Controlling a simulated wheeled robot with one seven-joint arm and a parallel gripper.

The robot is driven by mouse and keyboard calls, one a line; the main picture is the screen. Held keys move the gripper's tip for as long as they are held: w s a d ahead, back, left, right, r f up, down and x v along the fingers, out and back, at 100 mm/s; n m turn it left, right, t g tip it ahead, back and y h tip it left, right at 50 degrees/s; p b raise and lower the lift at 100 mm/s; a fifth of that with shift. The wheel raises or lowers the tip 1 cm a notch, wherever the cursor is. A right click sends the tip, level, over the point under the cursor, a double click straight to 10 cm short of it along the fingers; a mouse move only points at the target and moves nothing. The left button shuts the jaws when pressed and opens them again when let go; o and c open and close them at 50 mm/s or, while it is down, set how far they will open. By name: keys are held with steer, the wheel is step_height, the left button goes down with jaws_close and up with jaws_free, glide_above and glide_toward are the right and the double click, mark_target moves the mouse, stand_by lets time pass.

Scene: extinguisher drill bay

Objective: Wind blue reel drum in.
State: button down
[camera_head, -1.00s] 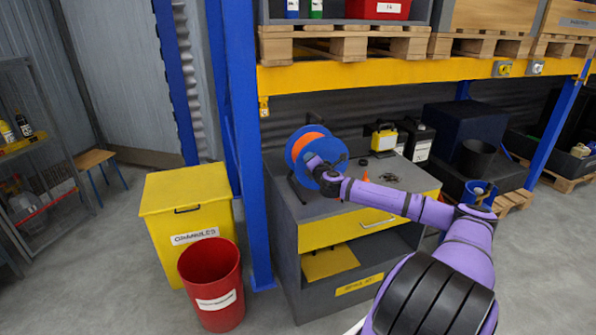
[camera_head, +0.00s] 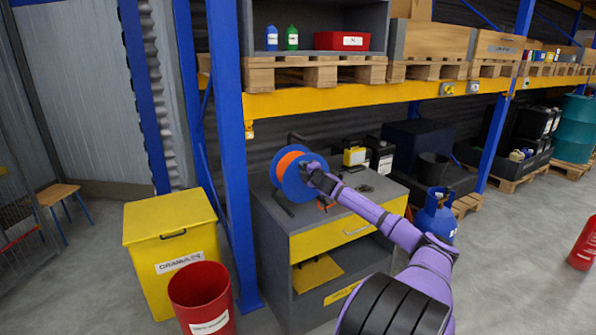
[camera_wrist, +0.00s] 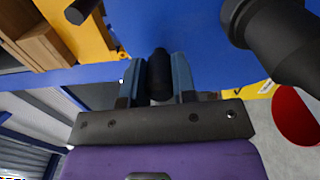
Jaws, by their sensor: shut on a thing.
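The blue reel drum (camera_head: 292,186) with an orange hose wound on it (camera_head: 291,163) stands on the grey cabinet top (camera_head: 270,218), in a dark frame. My gripper (camera_head: 309,170) is at the right face of the drum. In the wrist view my gripper (camera_wrist: 159,90) is shut on a black upright crank handle (camera_wrist: 159,72), which sits between its two fingers. The blue drum face (camera_wrist: 200,45) fills much of that view behind the handle. A dark round part (camera_wrist: 280,40) is at the upper right there. My arm hides part of the cabinet top.
A blue rack post (camera_head: 232,150) stands close left of the cabinet. A yellow bin (camera_head: 170,235) and red bucket (camera_head: 203,300) are on the floor at left. A blue gas bottle (camera_head: 436,215) stands right of the cabinet.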

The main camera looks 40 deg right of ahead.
steer(key=shift+r, duration=0.2)
steer(key=c, duration=1)
jaws_free()
steer(key=shift+s+r, duration=0.1)
steer(key=shift+o, duration=0.4)
steer(key=v, duration=1)
steer(key=shift+s, duration=0.4)
